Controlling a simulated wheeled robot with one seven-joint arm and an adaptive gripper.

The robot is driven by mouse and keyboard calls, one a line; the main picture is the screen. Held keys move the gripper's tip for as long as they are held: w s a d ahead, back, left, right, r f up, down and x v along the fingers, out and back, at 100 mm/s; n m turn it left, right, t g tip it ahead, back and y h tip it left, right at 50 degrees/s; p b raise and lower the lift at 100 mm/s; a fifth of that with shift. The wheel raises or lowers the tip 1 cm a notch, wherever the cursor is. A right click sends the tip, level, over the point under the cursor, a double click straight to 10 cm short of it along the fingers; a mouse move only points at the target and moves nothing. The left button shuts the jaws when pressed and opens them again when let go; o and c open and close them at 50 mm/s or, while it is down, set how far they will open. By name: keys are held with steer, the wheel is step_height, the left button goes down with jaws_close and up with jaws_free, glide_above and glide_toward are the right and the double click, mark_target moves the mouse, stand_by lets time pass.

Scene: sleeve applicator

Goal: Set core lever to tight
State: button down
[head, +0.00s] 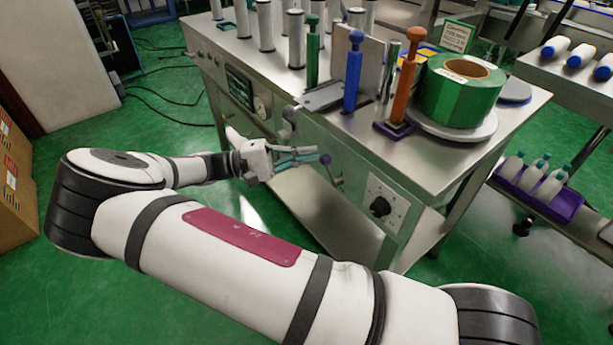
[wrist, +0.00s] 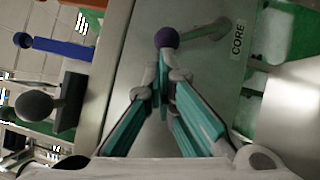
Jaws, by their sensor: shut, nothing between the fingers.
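The core lever, a metal rod with a purple ball knob, sits on the front panel of the steel machine. Its knob (head: 325,159) shows in the head view just right of my gripper (head: 318,153). In the wrist view the knob (wrist: 167,38) is at the top centre, with its rod running right toward the CORE label (wrist: 237,40). My gripper (wrist: 163,82) is shut with nothing between its fingers. Its teal-padded fingertips are right at the knob; whether they touch it I cannot tell. The tight and loose marks are not readable.
Blue (head: 352,75) and orange (head: 404,85) handles and a green tape roll (head: 459,90) stand on the machine top. A dark ball knob (wrist: 34,105) is left of my fingers in the wrist view.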

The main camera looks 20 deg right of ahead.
steer(key=s+r+m+y+p, duration=0.2)
steer(key=m+p, duration=0.1)
steer(key=shift+d+r, duration=0.25)
steer(key=shift+d, duration=0.05)
steer(key=shift+s+d+r+p, duration=0.15)
steer(key=shift+s+p, duration=0.2)
steer(key=shift+p, duration=0.35)
steer(key=shift+s, duration=0.15)
